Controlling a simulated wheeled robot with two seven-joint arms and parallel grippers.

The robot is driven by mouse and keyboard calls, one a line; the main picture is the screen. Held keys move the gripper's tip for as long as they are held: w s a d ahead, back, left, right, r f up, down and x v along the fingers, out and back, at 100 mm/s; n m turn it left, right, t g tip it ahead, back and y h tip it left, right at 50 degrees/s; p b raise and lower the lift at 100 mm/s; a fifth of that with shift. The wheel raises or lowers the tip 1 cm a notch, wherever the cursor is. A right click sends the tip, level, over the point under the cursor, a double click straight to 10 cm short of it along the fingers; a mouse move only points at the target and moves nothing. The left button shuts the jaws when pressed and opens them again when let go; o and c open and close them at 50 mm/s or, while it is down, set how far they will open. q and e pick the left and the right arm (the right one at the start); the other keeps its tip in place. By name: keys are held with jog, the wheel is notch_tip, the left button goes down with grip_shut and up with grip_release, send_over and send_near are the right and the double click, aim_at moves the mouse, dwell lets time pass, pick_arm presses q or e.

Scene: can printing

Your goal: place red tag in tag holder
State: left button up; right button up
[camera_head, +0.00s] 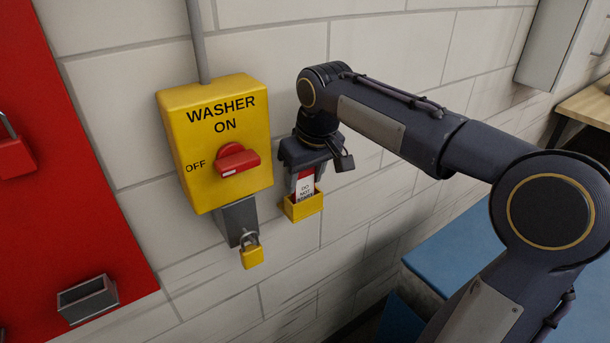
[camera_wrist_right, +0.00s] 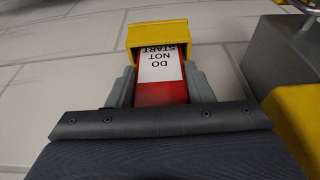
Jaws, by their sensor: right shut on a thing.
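The red tag (camera_head: 305,184) has a white label reading "DO NOT START". My right gripper (camera_head: 304,172) is shut on its upper end and points down. The yellow tag holder (camera_head: 303,207) is a small open box on the wall, right of the washer switch box. The tag's lower end is inside the holder's opening; how deep it sits is hidden. In the right wrist view the tag (camera_wrist_right: 160,72) lies between the two fingers (camera_wrist_right: 160,90), its labelled end at the holder (camera_wrist_right: 158,32). My left gripper is not in view.
The yellow washer switch box (camera_head: 215,140) with a red knob (camera_head: 237,160) is close on the left. A yellow padlock (camera_head: 251,251) hangs below it. A red board (camera_head: 60,200) with a grey empty holder (camera_head: 88,299) is at far left. A blue surface (camera_head: 450,255) lies at lower right.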

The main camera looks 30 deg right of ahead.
jog(key=o, duration=1)
jog(key=shift+c, duration=0.2)
jog(key=shift+r, duration=0.15)
jog(key=p+v, duration=0.2)
jog(key=v, duration=1)
jog(key=s+a+f+m+t+y, duration=0.1)
jog(key=s+a+f, duration=0.2)
jog(key=s+f, duration=0.6)
jog(key=s+a+f+m+t+y, duration=0.1)
jog(key=s+a+f, duration=0.3)
jog(key=s+f, duration=0.5)
notch_tip(320, 180, down, 4)
jog(key=shift+s+a+r+m+y, duration=0.1)
jog(key=shift+s+a+m+y, duration=0.25)
jog(key=shift+y, duration=0.45)
jog(key=shift+d, duration=0.1)
